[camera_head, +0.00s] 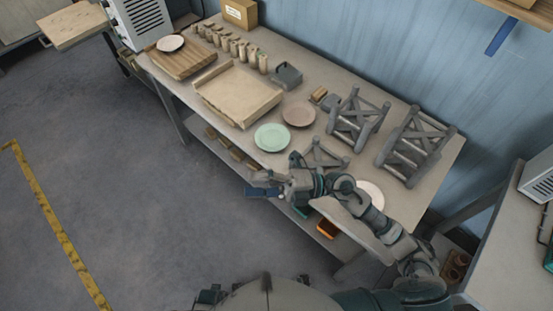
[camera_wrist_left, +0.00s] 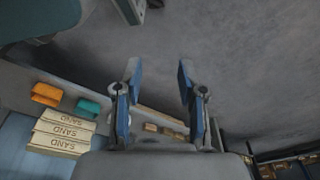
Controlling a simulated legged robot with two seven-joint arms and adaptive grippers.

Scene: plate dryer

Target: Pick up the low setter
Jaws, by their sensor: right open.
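The low setter, a small grey frame (camera_head: 325,154), stands on the table near its front edge, just behind my right arm. Its lower part is partly hidden by the arm. My right gripper (camera_head: 262,182) is open and empty at the table's front edge, to the left of and nearer than the low setter. It appears apart from the setter. My left gripper (camera_wrist_left: 158,78) shows in the left wrist view with its blue-padded fingers spread and nothing between them, over the floor.
Taller grey setters (camera_head: 357,121) (camera_head: 414,146) stand right of the low one. A green plate (camera_head: 272,137), a brown plate (camera_head: 299,114) and a white plate (camera_head: 371,194) lie nearby. A wooden tray (camera_head: 237,94) is further left. Sand bags (camera_wrist_left: 60,138) lie on the lower shelf.

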